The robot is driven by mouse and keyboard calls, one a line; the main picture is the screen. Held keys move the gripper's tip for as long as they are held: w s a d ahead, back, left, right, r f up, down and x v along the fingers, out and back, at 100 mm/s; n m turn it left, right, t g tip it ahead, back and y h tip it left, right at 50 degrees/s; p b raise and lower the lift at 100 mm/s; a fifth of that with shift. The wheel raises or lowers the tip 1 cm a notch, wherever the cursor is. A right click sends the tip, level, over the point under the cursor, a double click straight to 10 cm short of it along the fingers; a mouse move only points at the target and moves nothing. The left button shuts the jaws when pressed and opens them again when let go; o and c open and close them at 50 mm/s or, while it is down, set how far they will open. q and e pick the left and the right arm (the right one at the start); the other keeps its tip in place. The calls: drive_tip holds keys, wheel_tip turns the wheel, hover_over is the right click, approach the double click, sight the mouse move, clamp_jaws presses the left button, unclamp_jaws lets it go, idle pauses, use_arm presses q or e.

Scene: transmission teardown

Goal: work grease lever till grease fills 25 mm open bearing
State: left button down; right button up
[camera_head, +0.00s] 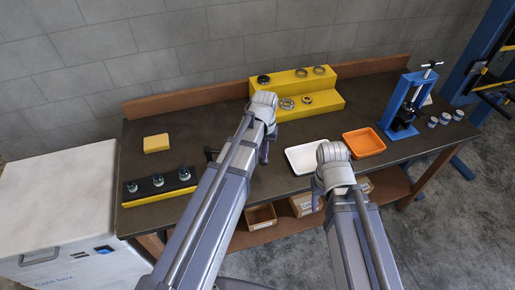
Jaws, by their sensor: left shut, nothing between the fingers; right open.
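Several ring-shaped bearings sit on a yellow two-step stand (335,92) at the back of the bench, among them a dark ring (264,79) and a lower-step bearing (287,103). I cannot tell which is the 25 mm open one. No grease lever is clearly recognisable; a small dark part (210,154) shows beside my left arm, mostly hidden by it. My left gripper (264,160) is shut and empty, in front of the stand. My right gripper (316,202) is open, at the bench's front edge by the white tray (303,148); its fingers are barely visible.
An orange tray (364,153) and a blue press (387,115) stand right, with several small cups (445,118) beyond. A yellow block (156,143) and a black-yellow rack (135,201) with several round parts lie left. A white cool box (60,205) stands beside the bench.

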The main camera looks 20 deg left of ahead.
use_arm(q)
drive_tip(key=shift+f+b, duration=1.45)
drive_tip(key=shift+f, duration=0.4)
drive_tip(key=shift+f+b, duration=0.3)
wheel_tip(320, 180, up, 9)
drive_tip(key=p, duration=0.8)
drive_tip(key=shift+f+p, duration=0.2)
drive_tip(key=shift+p, duration=0.1)
drive_tip(key=shift+f, duration=0.15)
wheel_tip(320, 180, down, 7)
drive_tip(key=b, duration=0.7)
wheel_tip(320, 180, up, 7)
drive_tip(key=p, duration=0.7)
drive_tip(key=shift+r, duration=0.2)
